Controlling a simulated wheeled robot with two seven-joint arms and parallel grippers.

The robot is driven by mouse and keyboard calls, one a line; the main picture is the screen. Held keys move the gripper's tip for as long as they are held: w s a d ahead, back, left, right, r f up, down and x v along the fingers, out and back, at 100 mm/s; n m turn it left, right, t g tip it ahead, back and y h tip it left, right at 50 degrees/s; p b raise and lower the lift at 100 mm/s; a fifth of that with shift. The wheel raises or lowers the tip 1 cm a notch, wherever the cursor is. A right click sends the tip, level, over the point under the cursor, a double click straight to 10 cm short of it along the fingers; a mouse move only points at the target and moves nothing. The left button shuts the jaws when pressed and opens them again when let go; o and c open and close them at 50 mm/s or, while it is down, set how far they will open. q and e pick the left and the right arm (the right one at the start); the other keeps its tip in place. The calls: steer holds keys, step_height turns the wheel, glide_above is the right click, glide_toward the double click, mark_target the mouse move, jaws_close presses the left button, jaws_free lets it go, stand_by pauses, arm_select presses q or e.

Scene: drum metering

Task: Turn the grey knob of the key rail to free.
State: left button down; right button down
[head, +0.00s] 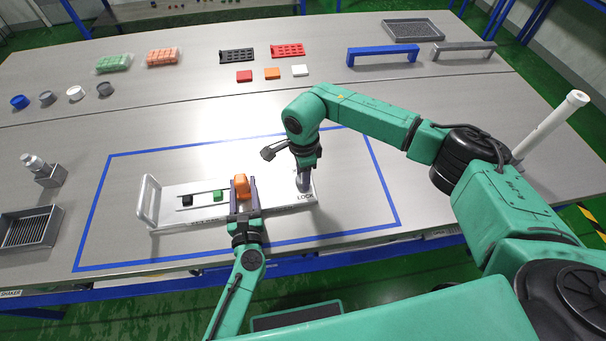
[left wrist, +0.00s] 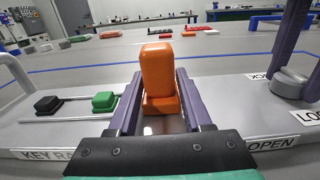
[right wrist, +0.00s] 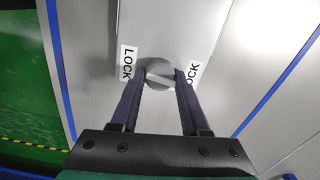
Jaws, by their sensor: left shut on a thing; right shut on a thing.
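The key rail (head: 168,214) is a pale plate lying inside the blue outline, with a handle at its left end. Its grey knob (right wrist: 159,72) is at the right end, between two LOCK labels; it also shows in the left wrist view (left wrist: 290,83). My right gripper (right wrist: 160,76) points down and is shut on the knob, a finger on either side. My left gripper (head: 241,193) is shut on the orange key (left wrist: 158,78), which stands upright on the rail near the OPEN label. A black key (head: 188,200) and a green key (head: 218,196) sit left of it.
Black and red racks (head: 288,50) and small coloured blocks lie at the back. Blue and grey bridges (head: 382,55) stand at back right. A bottle (head: 37,167) and a slatted tray (head: 30,227) are at left. The table between is clear.

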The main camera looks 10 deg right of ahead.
arm_select(q)
steer(key=shift+f, duration=0.1)
arm_select(e)
steer(key=m, duration=1.2)
steer(key=shift+m, duration=2.1)
steer(key=shift+r, duration=0.1)
steer(key=shift+c, duration=1.9)
jaws_free()
